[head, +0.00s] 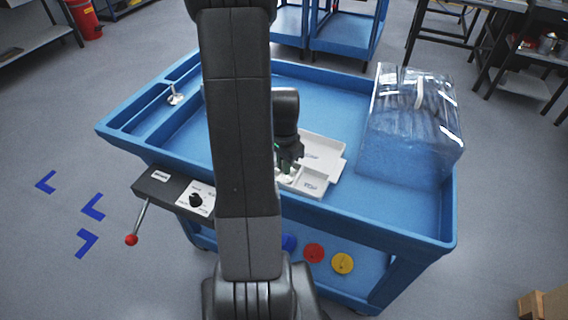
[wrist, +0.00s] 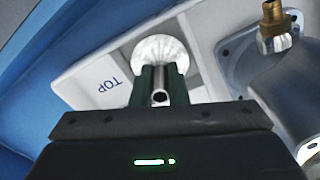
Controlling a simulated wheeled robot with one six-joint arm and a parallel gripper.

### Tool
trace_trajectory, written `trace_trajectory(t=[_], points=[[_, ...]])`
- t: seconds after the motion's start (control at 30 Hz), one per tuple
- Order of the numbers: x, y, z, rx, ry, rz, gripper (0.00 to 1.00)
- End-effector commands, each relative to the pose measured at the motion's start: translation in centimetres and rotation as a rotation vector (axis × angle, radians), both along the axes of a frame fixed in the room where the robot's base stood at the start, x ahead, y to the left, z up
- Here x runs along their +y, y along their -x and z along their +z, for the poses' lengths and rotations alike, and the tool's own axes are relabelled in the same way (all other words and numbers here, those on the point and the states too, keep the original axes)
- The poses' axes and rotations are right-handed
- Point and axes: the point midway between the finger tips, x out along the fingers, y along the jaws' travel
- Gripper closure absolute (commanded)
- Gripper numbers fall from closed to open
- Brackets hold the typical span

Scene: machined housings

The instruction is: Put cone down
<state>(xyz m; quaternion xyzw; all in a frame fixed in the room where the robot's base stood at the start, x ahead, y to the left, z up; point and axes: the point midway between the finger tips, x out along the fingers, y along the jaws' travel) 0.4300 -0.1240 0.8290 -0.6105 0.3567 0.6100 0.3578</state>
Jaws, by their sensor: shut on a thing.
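The cone, a shiny silver piece with a flared round end (wrist: 160,50) and a narrow hollow stem, shows in the wrist view. My gripper (wrist: 160,85) has dark green fingers shut on its stem. The flared end points away from the wrist, over or against a white tray (wrist: 85,75) marked "TOP"; I cannot tell if they touch. In the head view my gripper (head: 287,168) is low over the near left part of the white tray (head: 322,143), and the cone is mostly hidden there.
A grey machined housing (wrist: 235,60) with a brass fitting (wrist: 273,28) is close at the right in the wrist view. A clear box (head: 412,125) stands on the blue cart (head: 330,85) at the right. A small silver piece (head: 175,95) stands at the cart's left.

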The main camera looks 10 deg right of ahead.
Motion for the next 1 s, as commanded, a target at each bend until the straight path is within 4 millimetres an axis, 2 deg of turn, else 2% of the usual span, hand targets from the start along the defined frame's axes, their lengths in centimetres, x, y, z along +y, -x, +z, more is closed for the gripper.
trace_trajectory(t=[0.13,0.17,0.23,0.27,0.53,0.67,0.77,1.0], points=[[0.0,0.0,-0.5,0.000,0.000,0.000,1.00],[0.0,0.0,-0.3,0.000,0.000,0.000,0.80],[0.0,0.0,-0.3,0.000,0.000,0.000,0.67],[0.0,0.0,-0.3,0.000,0.000,0.000,0.64],[0.0,0.0,-0.2,0.000,0.000,0.000,0.64],[0.0,-0.1,0.6,-0.004,0.000,0.000,0.64],[0.0,-0.2,2.0,-0.006,0.001,0.000,0.64],[0.0,-0.1,7.0,-0.008,0.001,0.000,0.64]])
